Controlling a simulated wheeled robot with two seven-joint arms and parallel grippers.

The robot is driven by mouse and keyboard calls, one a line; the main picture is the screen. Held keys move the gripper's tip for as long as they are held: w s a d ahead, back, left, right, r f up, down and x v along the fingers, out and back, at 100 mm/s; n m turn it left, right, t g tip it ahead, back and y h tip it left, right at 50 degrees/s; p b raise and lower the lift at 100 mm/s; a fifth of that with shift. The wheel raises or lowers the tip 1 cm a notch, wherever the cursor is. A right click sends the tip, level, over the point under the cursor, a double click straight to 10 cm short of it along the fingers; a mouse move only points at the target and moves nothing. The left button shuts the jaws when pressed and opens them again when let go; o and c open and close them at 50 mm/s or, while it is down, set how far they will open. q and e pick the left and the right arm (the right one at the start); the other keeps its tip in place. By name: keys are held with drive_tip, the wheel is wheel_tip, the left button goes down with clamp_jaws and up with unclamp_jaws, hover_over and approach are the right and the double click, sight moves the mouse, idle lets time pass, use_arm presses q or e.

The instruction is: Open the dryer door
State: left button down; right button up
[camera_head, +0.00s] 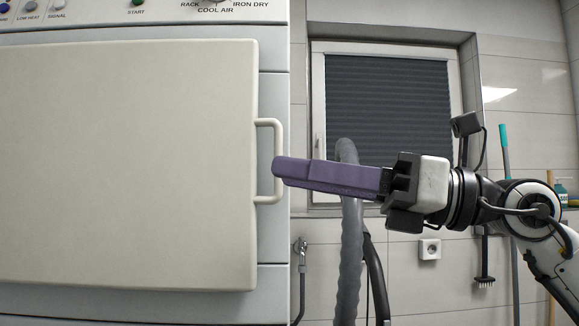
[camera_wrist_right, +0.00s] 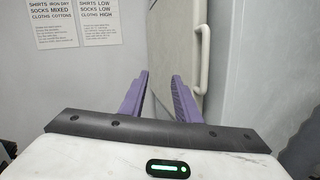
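The dryer door (camera_head: 130,160) is a large cream panel on the white dryer front (camera_head: 272,235), at left in the head view. It looks closed; a small gap cannot be ruled out. Its cream bar handle (camera_head: 278,135) stands on the right edge. My right gripper (camera_head: 277,168) comes from the right, its purple fingertips overlapping the handle in the head view. In the wrist view the right gripper's fingers (camera_wrist_right: 160,75) are apart with nothing held between them, and the handle (camera_wrist_right: 203,60) appears to their right. Contact cannot be told. My left gripper is not in view.
The dryer's control panel (camera_head: 165,8) is above the door. A grey hose (camera_head: 349,240) hangs behind my right gripper. A window with a dark blind (camera_head: 387,110) and a tiled wall lie behind. Two printed notices (camera_wrist_right: 75,20) show in the wrist view.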

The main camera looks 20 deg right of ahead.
drive_tip(key=d+r+m+t+h, duration=0.1)
drive_tip(key=d+r+t+h, duration=0.15)
drive_tip(key=d+h, duration=0.35)
drive_tip(key=w+a+y+p, duration=0.1)
drive_tip(key=w+a, duration=0.4)
drive_tip(key=w, duration=0.3)
drive_tip(key=shift+w, duration=0.2)
drive_tip(key=shift+t, duration=0.25)
clamp_jaws()
